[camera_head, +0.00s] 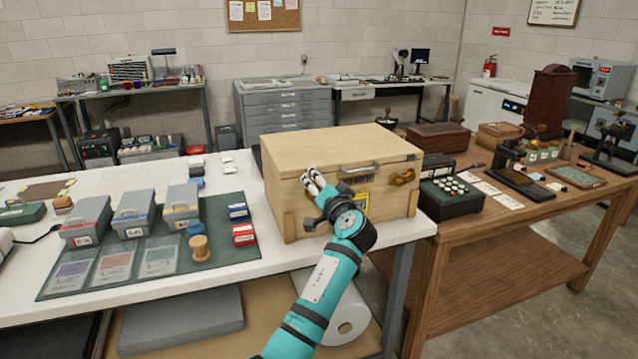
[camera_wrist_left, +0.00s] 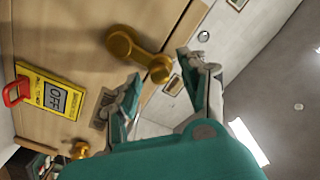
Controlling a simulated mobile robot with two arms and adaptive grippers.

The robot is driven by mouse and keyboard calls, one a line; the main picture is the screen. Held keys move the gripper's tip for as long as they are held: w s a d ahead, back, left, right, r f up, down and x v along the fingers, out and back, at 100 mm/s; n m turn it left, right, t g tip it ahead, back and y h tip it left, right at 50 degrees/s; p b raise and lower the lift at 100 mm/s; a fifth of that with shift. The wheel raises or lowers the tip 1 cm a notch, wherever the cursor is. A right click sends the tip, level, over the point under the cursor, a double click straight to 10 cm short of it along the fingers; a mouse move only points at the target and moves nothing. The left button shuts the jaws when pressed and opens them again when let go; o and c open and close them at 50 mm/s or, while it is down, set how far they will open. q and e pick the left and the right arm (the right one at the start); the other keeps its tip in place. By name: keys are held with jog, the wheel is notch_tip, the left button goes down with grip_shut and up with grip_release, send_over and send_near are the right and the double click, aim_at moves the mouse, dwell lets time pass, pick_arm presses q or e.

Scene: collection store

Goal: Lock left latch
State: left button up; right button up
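The wooden box (camera_head: 345,180) stands closed on the white table, its front facing me. The left latch (camera_wrist_left: 135,50) is a brass handle with rounded ends, large in the left wrist view; my gripper hides it in the head view. My left gripper (camera_head: 313,196) is at the left part of the box front. In the left wrist view its fingers (camera_wrist_left: 157,70) are spread, with one end of the latch in the space between them. I cannot tell whether they touch it. The right latch (camera_head: 403,177) is brass, on the right of the front. My right gripper is out of view.
A yellow tag reading OFF with a red loop (camera_wrist_left: 50,92) is on the box front. A dark keyed device (camera_head: 450,197) stands close to the box's right.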

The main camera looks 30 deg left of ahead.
pick_arm(q)
jog(key=v, duration=1.2)
